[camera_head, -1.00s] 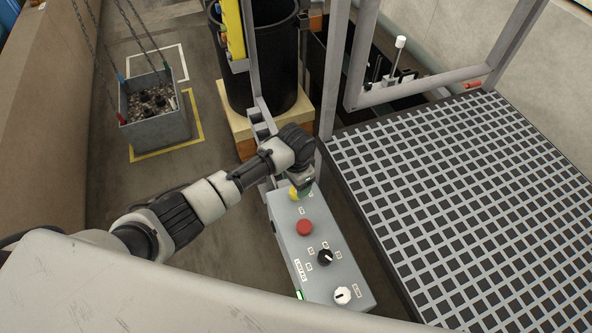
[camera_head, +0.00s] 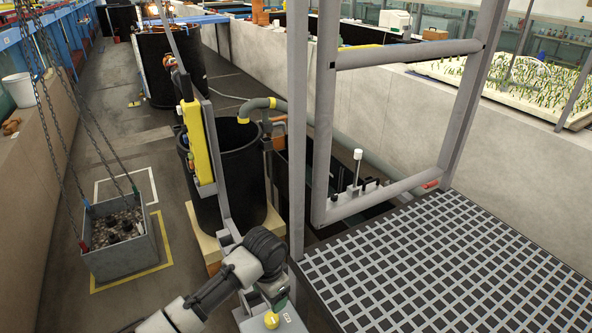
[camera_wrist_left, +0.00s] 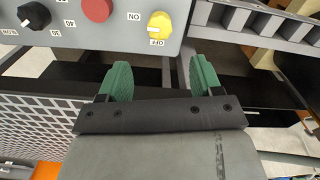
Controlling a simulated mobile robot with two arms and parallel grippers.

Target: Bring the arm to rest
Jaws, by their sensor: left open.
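My left arm (camera_head: 215,290) comes in from the bottom left in the head view, with its wrist bent down over a grey control box (camera_head: 292,324). A yellow knob (camera_head: 271,320) on the box shows just below the gripper. In the left wrist view my left gripper (camera_wrist_left: 159,80) is open, its two green fingers apart with nothing between them. The yellow knob (camera_wrist_left: 160,25) stands beyond the fingertips, apart from them, between ON and OFF labels. A red button (camera_wrist_left: 97,9) and a black knob (camera_wrist_left: 34,15) are left of it. My right gripper is not in view.
A grated platform (camera_head: 440,262) with a grey rail frame (camera_head: 405,55) lies at the right. A black tank (camera_head: 240,170) stands behind my arm. A grey bin of stones (camera_head: 122,262) hangs on chains at the left.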

